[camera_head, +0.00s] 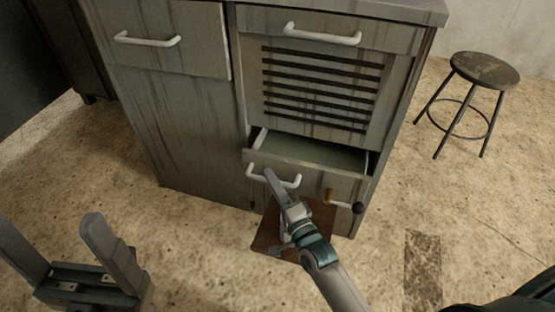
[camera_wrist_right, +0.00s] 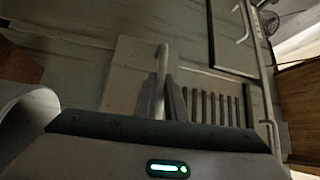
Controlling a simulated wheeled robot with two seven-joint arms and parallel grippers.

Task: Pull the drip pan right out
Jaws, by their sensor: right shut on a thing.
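The drip pan (camera_head: 312,148) is a shallow grey-green drawer low in the right half of the weathered grey cabinet. It stands partly pulled out, its inside showing, below a slotted panel (camera_head: 318,85). Its white bar handle (camera_head: 291,184) is on its front. My right gripper (camera_head: 272,180) reaches up from below and is shut on this handle; the handle also shows in the wrist view (camera_wrist_right: 161,75), partly hidden by a finger. My left gripper (camera_head: 50,230) is open and empty at the lower left, away from the cabinet.
A brown mat (camera_head: 268,232) lies on the floor under my right gripper. A round stool (camera_head: 485,70) stands to the right. The speckled floor in front is mostly clear.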

